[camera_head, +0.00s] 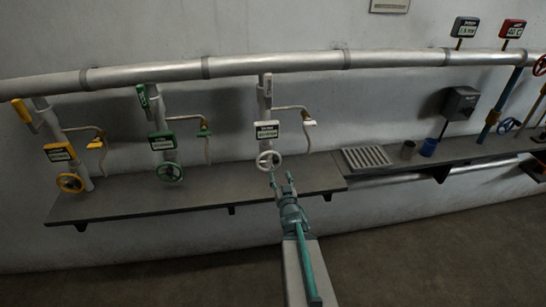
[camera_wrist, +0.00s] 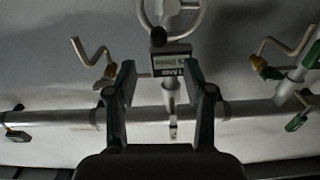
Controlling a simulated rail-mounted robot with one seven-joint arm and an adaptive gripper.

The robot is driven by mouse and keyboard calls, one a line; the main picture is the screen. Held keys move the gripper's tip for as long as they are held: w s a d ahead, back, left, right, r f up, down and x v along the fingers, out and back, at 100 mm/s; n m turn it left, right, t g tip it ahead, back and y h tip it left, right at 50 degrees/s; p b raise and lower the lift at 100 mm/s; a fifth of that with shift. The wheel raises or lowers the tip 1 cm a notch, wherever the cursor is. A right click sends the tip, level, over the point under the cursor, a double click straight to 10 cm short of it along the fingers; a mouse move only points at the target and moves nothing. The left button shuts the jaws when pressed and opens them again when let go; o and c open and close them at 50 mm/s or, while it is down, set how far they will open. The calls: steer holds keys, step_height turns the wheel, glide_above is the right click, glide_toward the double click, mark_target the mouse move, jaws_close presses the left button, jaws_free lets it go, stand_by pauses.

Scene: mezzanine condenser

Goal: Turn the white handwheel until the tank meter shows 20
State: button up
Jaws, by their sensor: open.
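The white handwheel (camera_head: 268,160) stands on the middle station, low on its white vertical pipe above the shelf. It also shows at the top of the wrist view (camera_wrist: 170,14), partly cut off by the frame edge. A meter with a white frame (camera_head: 267,130) sits just above the handwheel; it shows in the wrist view too (camera_wrist: 170,60), and its reading is too small to make out. My gripper (camera_head: 283,178) is open and empty, in front of and slightly below the handwheel. In the wrist view its two fingers (camera_wrist: 159,82) stand apart, with no visible contact with the wheel.
Green (camera_head: 170,172) and yellow (camera_head: 70,183) handwheels stand to the left on similar pipes. A thick pipe (camera_head: 220,66) runs above.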

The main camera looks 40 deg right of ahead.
mark_target(276, 162)
steer(key=b+x, duration=0.6)
steer(key=x, duration=0.3)
steer(key=shift+w+d+b, duration=0.1)
steer(key=shift+d+b, duration=0.1)
steer(key=shift+b, duration=0.2)
steer(key=shift+w+d, duration=0.3)
steer(key=shift+w, duration=0.3)
jaws_close()
